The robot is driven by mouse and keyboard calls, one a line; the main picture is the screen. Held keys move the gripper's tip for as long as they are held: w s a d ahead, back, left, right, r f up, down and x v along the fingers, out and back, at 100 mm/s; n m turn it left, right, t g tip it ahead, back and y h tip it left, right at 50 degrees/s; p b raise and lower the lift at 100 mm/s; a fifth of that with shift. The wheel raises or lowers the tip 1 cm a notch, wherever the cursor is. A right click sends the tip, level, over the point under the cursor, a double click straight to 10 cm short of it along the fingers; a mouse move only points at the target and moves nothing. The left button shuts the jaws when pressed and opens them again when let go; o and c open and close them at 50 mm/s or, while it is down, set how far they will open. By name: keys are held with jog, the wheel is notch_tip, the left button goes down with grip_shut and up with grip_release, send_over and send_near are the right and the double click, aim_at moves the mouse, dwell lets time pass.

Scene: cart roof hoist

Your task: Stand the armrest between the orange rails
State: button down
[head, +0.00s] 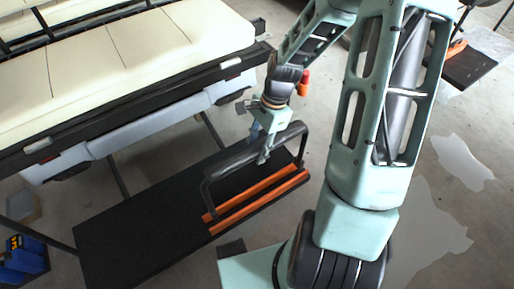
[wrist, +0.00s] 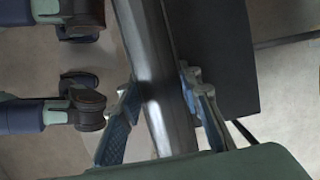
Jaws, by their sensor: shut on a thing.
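The armrest is a dark padded bar (head: 236,162) with a bent leg at each end. It is upright, with its legs pointing down. My gripper (head: 265,152) is shut on the padded bar near its middle, from above. In the wrist view the bar (wrist: 150,62) runs between the two fingers of my gripper (wrist: 163,108). Two parallel orange rails (head: 262,202) lie on a black platform (head: 135,232). The leg ends appear at the strip between the rails; I cannot tell whether they touch the platform.
A cart with a cream padded top (head: 120,60) and dark side rail stands behind the platform at the left. A blue toolbox (head: 24,262) is at the lower left. The platform's left part is bare. Pale patches (head: 460,162) mark the floor at the right.

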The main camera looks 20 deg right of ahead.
notch_tip(320, 180, down, 9)
jog(key=b, duration=0.5)
jog(key=shift+r+b, duration=0.15)
jog(key=shift+b, duration=0.15)
jog(key=shift+f, duration=0.4)
dwell(0.7)
jog(key=c, duration=1.3)
grip_release()
jog(key=shift+f, duration=0.1)
jog(key=v, duration=1.2)
